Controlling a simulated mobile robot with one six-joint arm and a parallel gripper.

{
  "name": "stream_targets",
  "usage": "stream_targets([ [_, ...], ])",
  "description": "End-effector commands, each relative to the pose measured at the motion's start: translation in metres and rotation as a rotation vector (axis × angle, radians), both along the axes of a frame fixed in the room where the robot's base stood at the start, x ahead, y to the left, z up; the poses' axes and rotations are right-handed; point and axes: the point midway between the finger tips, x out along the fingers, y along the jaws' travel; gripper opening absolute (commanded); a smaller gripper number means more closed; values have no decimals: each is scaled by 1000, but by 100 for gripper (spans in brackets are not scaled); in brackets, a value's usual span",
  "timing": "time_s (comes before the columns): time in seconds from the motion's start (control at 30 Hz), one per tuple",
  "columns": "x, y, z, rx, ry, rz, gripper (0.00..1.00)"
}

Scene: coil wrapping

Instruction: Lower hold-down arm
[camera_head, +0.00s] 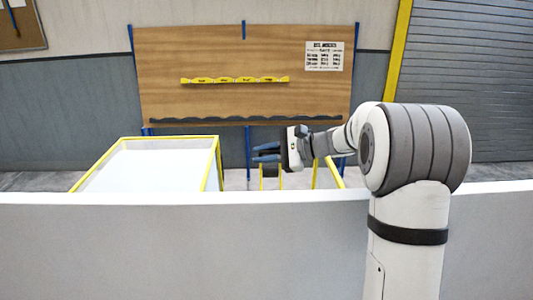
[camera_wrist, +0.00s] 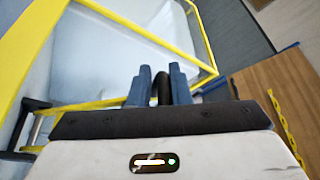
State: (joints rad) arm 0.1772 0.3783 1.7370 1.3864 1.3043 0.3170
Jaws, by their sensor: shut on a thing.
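My gripper (camera_head: 265,153) reaches left from my arm in the head view, in front of the wooden board. In the wrist view my gripper (camera_wrist: 160,78) has its two blue fingers close together, shut on a narrow dark handle (camera_wrist: 161,90). I cannot tell from these frames where the handle joins the hold-down arm, as the gripper body hides its lower part. A dark block (camera_head: 271,170) shows just below the fingers in the head view, between yellow posts. A black part with a silver rod (camera_wrist: 36,130) shows at the left of the wrist view.
A yellow-framed enclosure with pale panels (camera_head: 150,168) stands left of the gripper; its yellow frame (camera_wrist: 140,33) also crosses the wrist view. A wooden board (camera_head: 240,55) stands behind. A long light grey wall (camera_head: 180,240) crosses the foreground.

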Motion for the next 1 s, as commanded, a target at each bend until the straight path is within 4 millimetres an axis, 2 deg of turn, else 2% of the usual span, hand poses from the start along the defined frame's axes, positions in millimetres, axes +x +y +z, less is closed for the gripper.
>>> stream_targets([
  [0.23,1,2,-1,-3,-2,0,0],
  [0.27,0,3,-1,-4,-2,1,20],
  [0.43,0,4,-1,-2,-2,5,33],
  [0.73,-2,0,0,-2,-3,6,33],
  [1.0,-14,-40,11,-2,-5,2,33],
])
